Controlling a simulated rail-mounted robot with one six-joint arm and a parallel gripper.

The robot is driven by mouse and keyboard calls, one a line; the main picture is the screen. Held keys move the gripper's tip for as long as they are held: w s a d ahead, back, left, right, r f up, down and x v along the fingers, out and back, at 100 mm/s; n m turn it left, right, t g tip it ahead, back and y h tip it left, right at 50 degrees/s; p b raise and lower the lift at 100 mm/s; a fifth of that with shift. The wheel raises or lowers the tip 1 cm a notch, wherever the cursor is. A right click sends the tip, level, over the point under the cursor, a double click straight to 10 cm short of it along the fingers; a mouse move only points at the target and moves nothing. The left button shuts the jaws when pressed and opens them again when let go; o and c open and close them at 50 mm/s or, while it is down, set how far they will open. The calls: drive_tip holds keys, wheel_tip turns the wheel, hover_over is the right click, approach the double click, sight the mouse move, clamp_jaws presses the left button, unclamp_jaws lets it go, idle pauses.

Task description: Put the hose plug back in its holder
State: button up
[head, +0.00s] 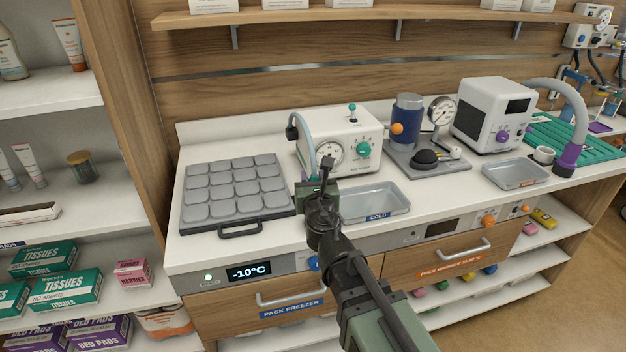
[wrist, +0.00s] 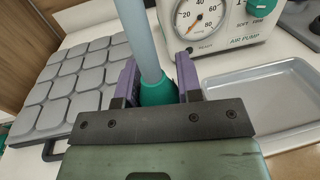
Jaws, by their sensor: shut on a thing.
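The hose plug (wrist: 158,93) is a green collar at the end of a pale blue-grey hose (wrist: 139,35). My gripper (wrist: 157,78) is shut on it, with a purple-padded finger on each side. In the head view my gripper (head: 317,188) is in front of the white air pump (head: 352,131), between the grey pad tray and the metal tray; the plug is hidden there. The hose (head: 302,132) arches beside the pump's left side from a black fitting (head: 292,130). I cannot make out which part is the plug's holder.
The grey pad tray (head: 238,228) lies left and the empty metal tray (head: 374,203) lies right, both close to my gripper. A gauge stand (head: 428,160) and a white device with a purple knob (head: 492,113) stand further right. A shelf (head: 390,16) runs above.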

drive_tip(key=shift+f+b, duration=1.9)
drive_tip(key=shift+f, duration=0.2)
drive_tip(key=o, duration=1)
drive_tip(key=shift+r, duration=0.1)
wheel_tip(320, 180, up, 20)
drive_tip(key=p, duration=2)
